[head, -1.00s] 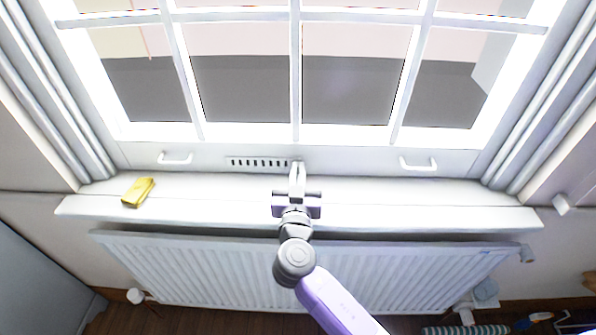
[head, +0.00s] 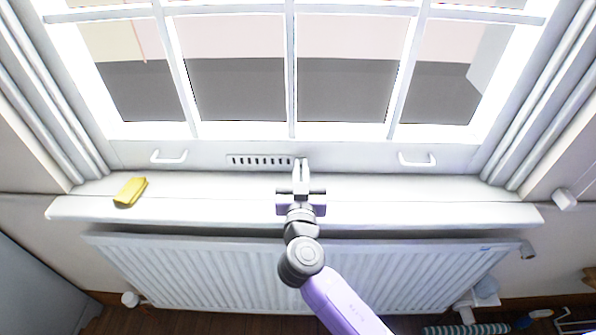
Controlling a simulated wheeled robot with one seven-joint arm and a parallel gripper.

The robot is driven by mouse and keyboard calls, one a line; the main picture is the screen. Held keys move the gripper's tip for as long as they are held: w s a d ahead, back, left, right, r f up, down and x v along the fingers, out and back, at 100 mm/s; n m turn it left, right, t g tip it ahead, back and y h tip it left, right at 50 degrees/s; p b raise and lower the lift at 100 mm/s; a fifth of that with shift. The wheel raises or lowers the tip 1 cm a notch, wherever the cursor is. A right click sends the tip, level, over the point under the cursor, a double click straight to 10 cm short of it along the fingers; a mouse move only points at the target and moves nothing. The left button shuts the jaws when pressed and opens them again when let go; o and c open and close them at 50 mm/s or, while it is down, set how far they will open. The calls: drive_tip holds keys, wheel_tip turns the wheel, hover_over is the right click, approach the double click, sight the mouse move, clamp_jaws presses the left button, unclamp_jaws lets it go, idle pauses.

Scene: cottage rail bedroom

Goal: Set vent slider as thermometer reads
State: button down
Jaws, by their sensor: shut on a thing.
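The vent (head: 259,161) is a pale strip with a row of dark slots in the bottom rail of the window. My gripper (head: 301,166) is at its right end, with its fingers pointing to the rail. The fingers are shut on a small part there, which looks like the vent slider's knob; they hide most of it. No thermometer can be made out clearly. A thin reddish line shows in the upper left pane, but I cannot tell what it is.
A yellow block or cloth (head: 131,192) lies on the left of the white windowsill (head: 420,209). White handles (head: 169,157) (head: 417,160) flank the vent on the rail. A ribbed radiator (head: 190,275) is below the sill. The sill's right side is clear.

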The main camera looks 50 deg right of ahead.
drive_tip(key=shift+s+d, duration=0.1)
drive_tip(key=shift+s, duration=0.05)
drive_tip(key=c, duration=1.6)
unclamp_jaws()
drive_tip(key=shift+o, duration=0.2)
drive_tip(key=b+v, duration=0.2)
drive_tip(key=v, duration=0.4)
drive_tip(key=shift+s+f, duration=0.1)
drive_tip(key=shift+f, duration=0.05)
drive_tip(key=shift+v, duration=0.9)
